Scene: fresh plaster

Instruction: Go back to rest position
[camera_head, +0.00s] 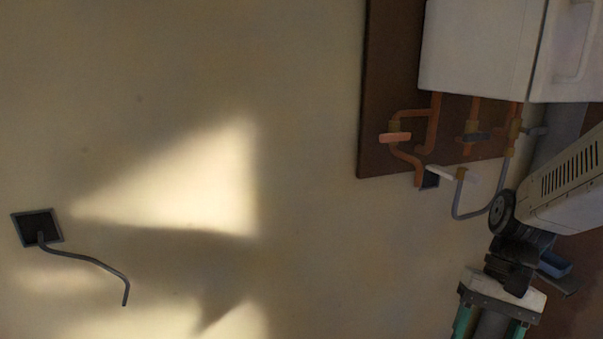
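My arm comes in from the right edge, with a pale vented link and dark joints. My gripper (490,322) appears to be the pale block with green parts at the bottom right, pointing down. Its lower end is cut off by the frame edge, so its fingertips are hidden. A grey rounded shape shows between the green parts; I cannot tell whether it belongs to the gripper or is held.
A white boiler-like box (475,50) hangs at upper right on a brown board (385,75), with copper pipes (433,125) and valves below it, close to my arm. A dark wall box (37,227) with a hanging cable (95,261) is at left. The plaster wall (310,200) between is clear.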

